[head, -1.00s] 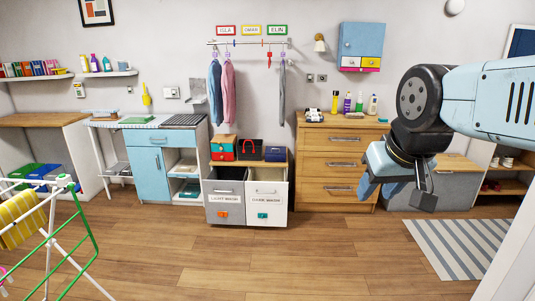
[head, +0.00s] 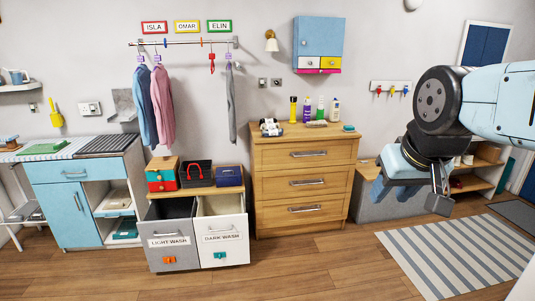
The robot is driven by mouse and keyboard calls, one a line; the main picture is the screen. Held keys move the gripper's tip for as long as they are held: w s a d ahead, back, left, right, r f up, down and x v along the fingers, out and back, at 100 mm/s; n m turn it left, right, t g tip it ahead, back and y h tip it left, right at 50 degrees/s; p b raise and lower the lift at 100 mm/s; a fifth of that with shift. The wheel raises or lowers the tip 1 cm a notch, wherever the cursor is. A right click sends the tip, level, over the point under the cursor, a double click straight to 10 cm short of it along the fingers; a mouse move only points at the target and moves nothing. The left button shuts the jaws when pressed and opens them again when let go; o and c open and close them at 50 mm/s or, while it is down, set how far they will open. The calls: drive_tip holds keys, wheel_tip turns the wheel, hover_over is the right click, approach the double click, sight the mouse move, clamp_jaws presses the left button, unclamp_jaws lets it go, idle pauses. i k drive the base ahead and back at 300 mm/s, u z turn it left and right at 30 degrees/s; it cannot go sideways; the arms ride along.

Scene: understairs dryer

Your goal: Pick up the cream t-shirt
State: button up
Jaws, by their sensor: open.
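I cannot make out a cream t-shirt in the head view. A blue garment (head: 146,106), a pink garment (head: 162,108) and a grey garment (head: 231,104) hang on the wall rail. The light wash bin (head: 172,258) and the dark wash bin (head: 224,252) are pulled open below. Their depths are hidden.
The wooden chest of drawers (head: 305,184) carries bottles and small items. A blue cabinet (head: 68,212) stands at the left. A striped rug (head: 455,250) lies right; the wooden floor in front is clear.

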sight(264, 126)
drive_tip(key=z, duration=0.15)
drive_tip(key=i, duration=2.15)
drive_tip(key=u, duration=0.15)
drive_tip(key=i, duration=1.55)
drive_tip(key=u, duration=0.25)
